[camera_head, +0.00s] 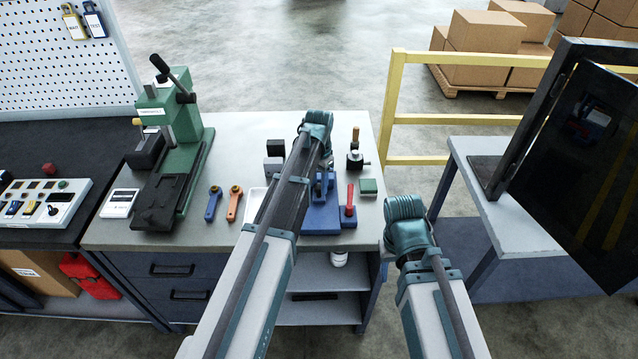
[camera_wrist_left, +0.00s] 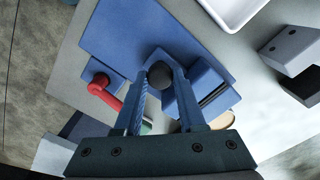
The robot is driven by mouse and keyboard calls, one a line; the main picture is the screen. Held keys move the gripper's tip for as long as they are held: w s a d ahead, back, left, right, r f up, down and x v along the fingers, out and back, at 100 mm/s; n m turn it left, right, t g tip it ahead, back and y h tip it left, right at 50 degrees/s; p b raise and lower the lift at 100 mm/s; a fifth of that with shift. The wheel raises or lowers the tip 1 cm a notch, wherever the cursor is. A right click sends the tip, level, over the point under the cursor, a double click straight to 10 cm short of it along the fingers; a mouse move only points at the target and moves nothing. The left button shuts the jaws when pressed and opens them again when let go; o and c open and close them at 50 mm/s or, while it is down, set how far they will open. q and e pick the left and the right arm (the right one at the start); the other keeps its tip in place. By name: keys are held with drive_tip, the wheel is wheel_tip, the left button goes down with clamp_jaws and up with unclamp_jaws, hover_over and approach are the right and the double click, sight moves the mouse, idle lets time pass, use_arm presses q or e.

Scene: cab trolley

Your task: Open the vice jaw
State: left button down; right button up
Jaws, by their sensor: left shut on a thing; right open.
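The blue vice (camera_head: 322,220) stands on the grey bench top, partly hidden behind my left arm in the head view. In the left wrist view its flat blue base (camera_wrist_left: 125,28) and a blue block with a dark slot (camera_wrist_left: 203,92) show. My left gripper (camera_wrist_left: 160,72) is shut on a dark round knob (camera_wrist_left: 160,74) at the vice, with one finger on each side of it. A red handle (camera_head: 349,200) on a blue block is beside the vice and also shows in the left wrist view (camera_wrist_left: 104,90). My right gripper is not visible; only my right arm shows.
A green press (camera_head: 178,130) stands at the left of the bench. A blue tool (camera_head: 212,203) and an orange tool (camera_head: 234,203) lie near it. Dark blocks (camera_head: 275,158), a white tray (camera_wrist_left: 245,8) and a small green block (camera_head: 368,187) surround the vice. A yellow rail (camera_head: 390,100) stands behind.

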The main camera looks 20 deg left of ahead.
use_arm(q)
drive_tip(key=shift+s, duration=0.1)
idle(0.7)
drive_tip(key=s, duration=0.2)
drive_tip(key=s+d, duration=0.1)
drive_tip(key=s, duration=0.2)
drive_tip(key=s+d, duration=0.1)
drive_tip(key=s, duration=0.2)
drive_tip(key=shift+s+d, duration=0.2)
drive_tip(key=shift+s, duration=0.05)
drive_tip(key=shift+w, duration=0.1)
drive_tip(key=c, duration=0.5)
unclamp_jaws()
drive_tip(key=shift+r, duration=0.1)
wheel_tip(320, 180, up, 14)
drive_tip(key=p, duration=1.3)
drive_tip(key=shift+f+p, duration=0.2)
drive_tip(key=shift+p, duration=0.2)
